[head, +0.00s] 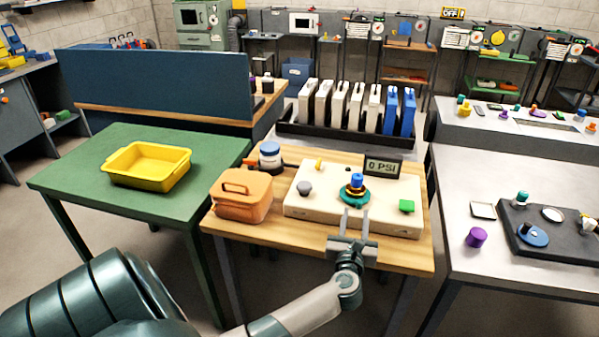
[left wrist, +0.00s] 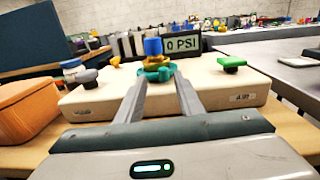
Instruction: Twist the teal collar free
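The teal collar (head: 353,198) sits at the base of a brass fitting with a blue cap (head: 356,181), upright on a cream block (head: 312,206). In the left wrist view the collar (left wrist: 157,73) shows between and just beyond the fingertips, under the blue cap (left wrist: 153,48). My left gripper (head: 354,211) is open, its two grey fingers pointing at the collar from the near side. Whether the fingertips touch it, I cannot tell. My right gripper is not in view.
A display (head: 383,167) reading 0 PSI stands behind the fitting. A green button (head: 407,206) and a grey knob (head: 304,188) flank it on the block. An orange case (head: 241,197) stands left on the wooden table. A yellow tray (head: 148,166) sits on the green table.

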